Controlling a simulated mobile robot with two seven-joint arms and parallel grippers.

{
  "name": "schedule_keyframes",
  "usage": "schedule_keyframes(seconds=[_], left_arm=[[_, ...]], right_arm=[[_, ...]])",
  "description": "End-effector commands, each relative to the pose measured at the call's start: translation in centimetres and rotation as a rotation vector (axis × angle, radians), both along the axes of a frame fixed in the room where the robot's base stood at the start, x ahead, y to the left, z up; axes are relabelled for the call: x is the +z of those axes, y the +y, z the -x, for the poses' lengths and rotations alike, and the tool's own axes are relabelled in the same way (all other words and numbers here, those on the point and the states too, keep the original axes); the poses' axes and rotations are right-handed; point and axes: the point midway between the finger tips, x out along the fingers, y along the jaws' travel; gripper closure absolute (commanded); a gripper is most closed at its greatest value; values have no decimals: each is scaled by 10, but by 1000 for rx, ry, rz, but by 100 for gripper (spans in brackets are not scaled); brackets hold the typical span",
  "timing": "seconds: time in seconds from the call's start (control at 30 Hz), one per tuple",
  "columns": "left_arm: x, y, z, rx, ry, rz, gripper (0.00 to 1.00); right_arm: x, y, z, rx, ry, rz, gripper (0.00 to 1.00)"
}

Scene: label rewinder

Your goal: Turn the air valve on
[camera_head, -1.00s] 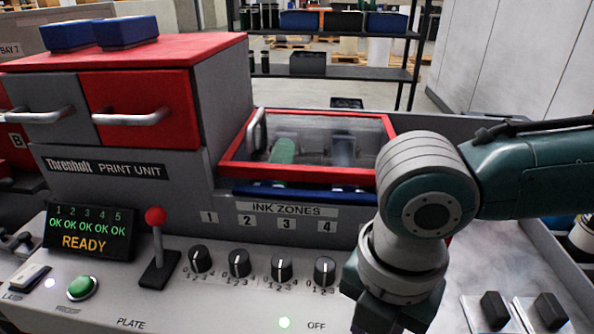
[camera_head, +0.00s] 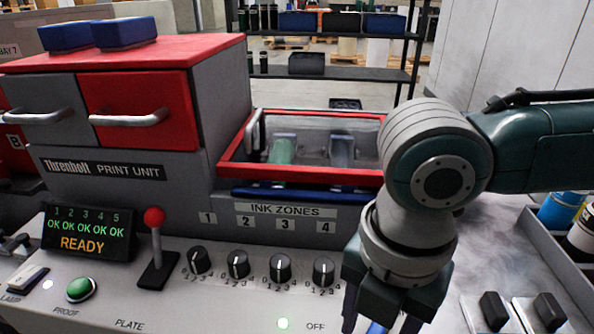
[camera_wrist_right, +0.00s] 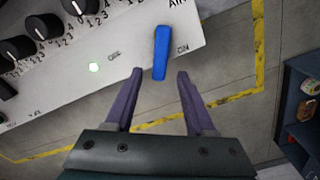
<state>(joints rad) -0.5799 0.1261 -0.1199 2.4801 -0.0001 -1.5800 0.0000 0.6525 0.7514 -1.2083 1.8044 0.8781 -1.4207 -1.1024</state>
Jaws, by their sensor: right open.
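The air valve's blue lever (camera_wrist_right: 161,52) is on the sloped panel, between the OFF and ON labels in the right wrist view. It stands nearly upright in that picture, with its lower end over the panel's edge. My right gripper (camera_wrist_right: 160,78) is open, with one finger on each side of the lever's lower end; I cannot tell whether either touches it. In the head view, my right gripper (camera_head: 380,318) is at the bottom edge, and only a bit of the blue lever (camera_head: 376,328) shows between its fingers. My left gripper is not in view.
Several black ink-zone knobs (camera_head: 239,264), a red-topped lever (camera_head: 155,245) and a green button (camera_head: 81,288) are on the panel (camera_head: 200,310) to the left. A lit white-green lamp (camera_wrist_right: 94,67) is close to OFF. Black switches (camera_head: 493,311) are to the right.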

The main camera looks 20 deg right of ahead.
Motion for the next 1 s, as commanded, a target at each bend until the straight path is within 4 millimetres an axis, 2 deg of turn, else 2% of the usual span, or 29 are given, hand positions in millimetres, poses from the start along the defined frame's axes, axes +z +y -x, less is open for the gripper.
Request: schedule_keyframes(seconds=[0.2, 0.4, 1.0], left_arm=[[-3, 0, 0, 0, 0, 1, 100], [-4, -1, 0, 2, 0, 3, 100], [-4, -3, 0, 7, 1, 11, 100]], right_arm=[[46, 0, -1, 1, -5, -2, 45], [71, 0, -1, 0, -3, -1, 45], [75, 3, 1, -6, -3, -7, 45]])
